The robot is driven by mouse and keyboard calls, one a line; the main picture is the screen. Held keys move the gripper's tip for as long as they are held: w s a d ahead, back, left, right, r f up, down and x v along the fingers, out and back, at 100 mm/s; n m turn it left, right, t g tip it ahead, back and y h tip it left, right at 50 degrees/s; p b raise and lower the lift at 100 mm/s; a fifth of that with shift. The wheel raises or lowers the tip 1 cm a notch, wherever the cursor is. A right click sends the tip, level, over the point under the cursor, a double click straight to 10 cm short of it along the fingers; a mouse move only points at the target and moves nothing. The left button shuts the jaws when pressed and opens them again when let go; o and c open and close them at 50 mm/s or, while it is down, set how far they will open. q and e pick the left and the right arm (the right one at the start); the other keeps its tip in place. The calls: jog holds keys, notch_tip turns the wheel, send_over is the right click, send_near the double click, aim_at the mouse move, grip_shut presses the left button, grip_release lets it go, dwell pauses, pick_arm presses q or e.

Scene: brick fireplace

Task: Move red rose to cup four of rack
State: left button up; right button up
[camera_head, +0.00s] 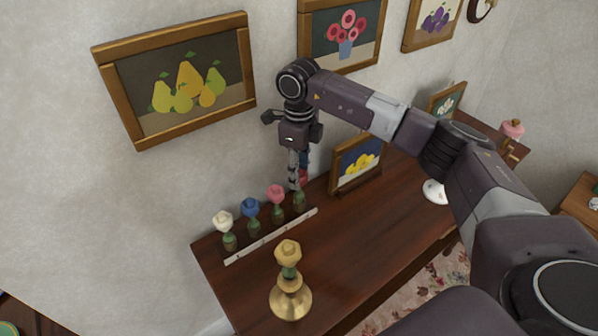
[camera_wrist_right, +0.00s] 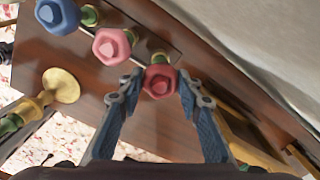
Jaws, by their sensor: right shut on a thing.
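The rack (camera_head: 272,236) is a pale strip with a row of dark green cups at the left end of the wooden desk. A white rose (camera_head: 223,221), a blue rose (camera_head: 251,206) and a pink rose (camera_head: 276,193) stand in its first three cups. My right gripper (camera_head: 297,184) points down over the far right cup (camera_head: 299,202), shut on the red rose (camera_wrist_right: 159,82). In the wrist view the red rose sits between my fingertips, in line with the pink rose (camera_wrist_right: 111,45). I cannot tell whether its stem is seated in the cup.
A framed lemon picture (camera_head: 357,163) stands right of my gripper. The wall is close behind. The desk's middle (camera_head: 370,225) is clear.

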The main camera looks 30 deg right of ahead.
jog(key=shift+f+b, duration=0.4)
jog(key=shift+f, duration=0.3)
jog(key=o, duration=1)
jog(key=shift+o, duration=0.2)
jog(key=shift+r, duration=0.1)
notch_tip(320, 180, up, 12)
